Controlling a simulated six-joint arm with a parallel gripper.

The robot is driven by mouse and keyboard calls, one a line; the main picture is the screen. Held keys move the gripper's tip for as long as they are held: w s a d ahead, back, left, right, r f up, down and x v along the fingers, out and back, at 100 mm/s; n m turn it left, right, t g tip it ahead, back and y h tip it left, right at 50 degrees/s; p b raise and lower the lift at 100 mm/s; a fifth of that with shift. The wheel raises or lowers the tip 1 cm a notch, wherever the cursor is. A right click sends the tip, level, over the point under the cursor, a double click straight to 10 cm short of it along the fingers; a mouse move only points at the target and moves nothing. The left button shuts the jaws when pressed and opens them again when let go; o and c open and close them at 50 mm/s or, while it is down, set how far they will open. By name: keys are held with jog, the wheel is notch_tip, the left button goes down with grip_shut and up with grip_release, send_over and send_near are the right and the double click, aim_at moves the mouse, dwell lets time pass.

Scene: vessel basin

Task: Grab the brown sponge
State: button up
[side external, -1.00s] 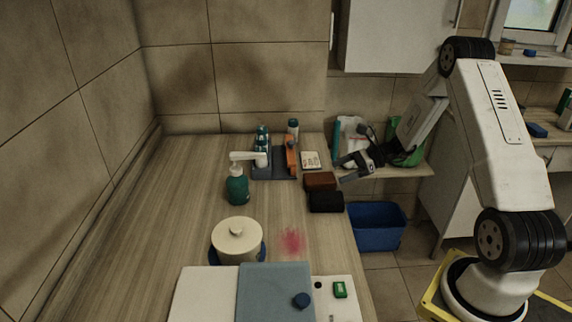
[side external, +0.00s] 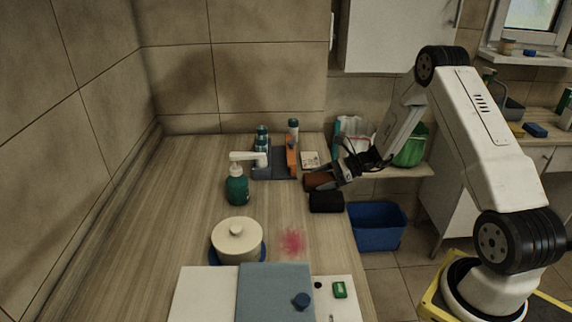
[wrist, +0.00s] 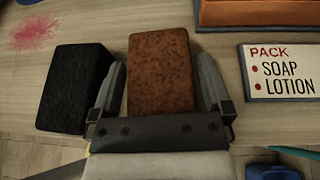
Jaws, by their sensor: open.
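The brown sponge (wrist: 160,72) lies on the wooden counter, between the two fingers of my open gripper (wrist: 160,88) in the wrist view. A small gap shows on each side of it, so the fingers look apart from it. In the side external view the brown sponge (side external: 316,181) is partly hidden behind my gripper (side external: 338,174), which reaches in from the right. A black sponge (wrist: 72,88) lies beside it, close to the outer side of one finger. The black sponge also shows in the side external view (side external: 326,202).
A card reading "PACK SOAP LOTION" (wrist: 283,72) lies on the other side. An orange-and-blue caddy (side external: 275,170) with bottles stands behind left. A green pump bottle (side external: 237,188), a lidded pot (side external: 237,236) and a pink stain (side external: 292,242) are on the counter. A blue bin (side external: 376,228) stands off its edge.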

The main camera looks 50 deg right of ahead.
dwell(0.5)
jog(key=c, duration=1)
jog(key=shift+r, duration=0.1)
jog(key=shift+r, duration=0.65)
jog(key=s+a+r, duration=0.3)
jog(key=s+r, duration=0.8)
jog(key=s, duration=0.2)
jog(key=shift+s+a+r, duration=0.2)
jog(key=shift+a+r, duration=0.05)
jog(key=shift+a, duration=0.15)
jog(key=shift+w, duration=0.1)
